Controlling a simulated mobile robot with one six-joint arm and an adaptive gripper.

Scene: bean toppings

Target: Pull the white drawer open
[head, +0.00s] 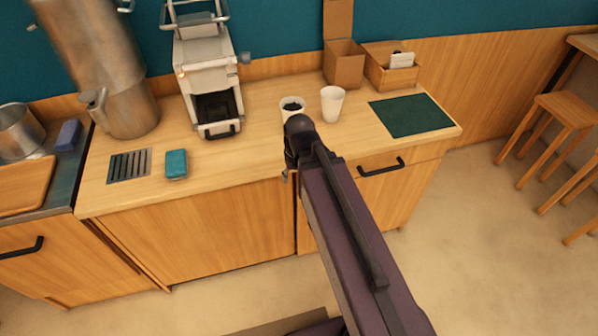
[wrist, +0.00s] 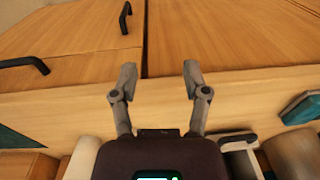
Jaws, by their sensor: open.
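No plainly white drawer front shows. A white machine (head: 205,75) stands on the counter in the head view, with a dark handle (head: 221,133) low on its front and a dark opening above it. The closed counter drawer (head: 415,160) is wood-coloured, with a black handle (head: 381,166); that handle also shows at the left of the wrist view (wrist: 24,65). My gripper (wrist: 158,77) is open and empty above the counter's front edge, apart from both handles. In the head view my arm mostly hides it, right of the white machine.
Two white cups (head: 332,103) stand on the counter behind my arm, one with dark contents. A teal sponge (head: 176,164) and a drain grate (head: 129,166) lie in front of and left of the machine. A dark green mat (head: 411,115) lies at the right end. Floor in front is clear.

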